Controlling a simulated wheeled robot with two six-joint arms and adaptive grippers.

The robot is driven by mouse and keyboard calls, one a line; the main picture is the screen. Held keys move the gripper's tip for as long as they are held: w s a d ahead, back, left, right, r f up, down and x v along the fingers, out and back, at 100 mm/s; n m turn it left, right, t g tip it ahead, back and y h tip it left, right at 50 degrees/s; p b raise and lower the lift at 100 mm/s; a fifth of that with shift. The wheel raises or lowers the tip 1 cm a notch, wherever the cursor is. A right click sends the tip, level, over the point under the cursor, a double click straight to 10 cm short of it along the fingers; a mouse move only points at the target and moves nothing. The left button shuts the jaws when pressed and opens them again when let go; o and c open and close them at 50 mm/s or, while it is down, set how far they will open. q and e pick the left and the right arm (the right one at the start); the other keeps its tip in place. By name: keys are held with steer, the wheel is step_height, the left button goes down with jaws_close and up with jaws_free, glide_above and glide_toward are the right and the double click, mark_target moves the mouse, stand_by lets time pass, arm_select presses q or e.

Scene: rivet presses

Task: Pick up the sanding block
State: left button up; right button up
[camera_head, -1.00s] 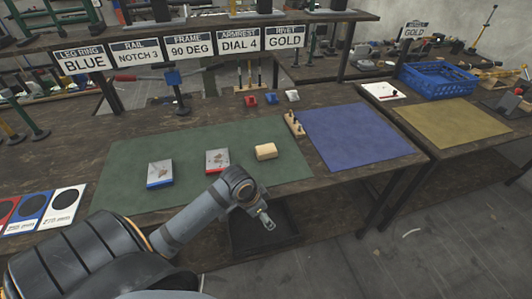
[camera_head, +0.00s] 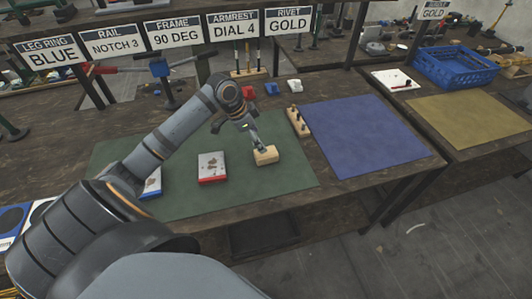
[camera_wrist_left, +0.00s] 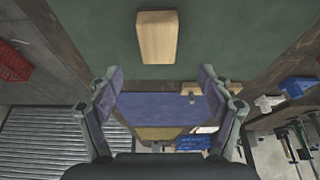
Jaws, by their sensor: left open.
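The sanding block appears to be the plain tan block (camera_head: 266,157) lying on the green mat (camera_head: 225,203). It also shows in the left wrist view (camera_wrist_left: 157,38), ahead of the fingers and centred between them. My left gripper (camera_head: 257,142) is just above the block in the head view and hides part of its top. In the left wrist view the two fingers (camera_wrist_left: 160,75) are spread wide with nothing between them. I cannot tell whether a fingertip touches the block. My right gripper is not in view.
A white-topped red block (camera_head: 211,167) and a similar blue one (camera_head: 152,184), partly behind my arm, lie left of the tan block. A wooden peg holder (camera_head: 298,122) stands near the blue mat (camera_head: 360,135). Small red, blue and white pieces (camera_head: 271,89) sit behind.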

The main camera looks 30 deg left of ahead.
mark_target(266, 153)
arm_select(q)
steer(key=x, duration=0.3)
steer(key=shift+w+a+f, duration=0.1)
steer(key=shift+w, duration=0.05)
steer(key=shift+f, duration=0.6)
steer(key=x, duration=0.4)
steer(key=shift+s+d, duration=0.2)
steer(key=shift+w+f, duration=0.1)
steer(key=shift+f, duration=0.2)
steer(key=c, duration=1.3)
steer(key=shift+o, duration=0.2)
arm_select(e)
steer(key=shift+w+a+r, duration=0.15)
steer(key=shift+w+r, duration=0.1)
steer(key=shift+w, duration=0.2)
arm_select(q)
steer(key=shift+r, duration=0.15)
